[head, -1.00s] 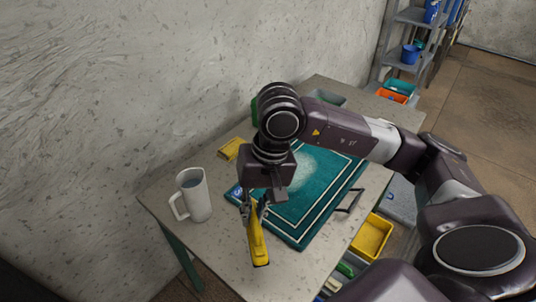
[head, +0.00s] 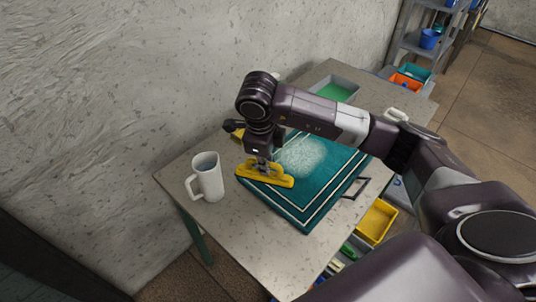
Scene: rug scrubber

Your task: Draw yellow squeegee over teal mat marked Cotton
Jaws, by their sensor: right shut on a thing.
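The teal mat (head: 318,193) with white border lines lies on the speckled table and has a pale foamy patch (head: 303,157) on it. I cannot read a label on it. The yellow squeegee (head: 268,178) is at the mat's left corner, its long side running left to right; whether it touches the mat I cannot tell. My right gripper (head: 264,168) points down and is shut on the squeegee from above. My right arm hides part of the mat's far side. My left gripper is not in view.
A white pitcher (head: 208,178) stands left of the squeegee on the table (head: 237,228). A tray with green contents (head: 337,91) is at the back. A yellow bin (head: 377,221) sits below the table's right edge. The front of the table is clear.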

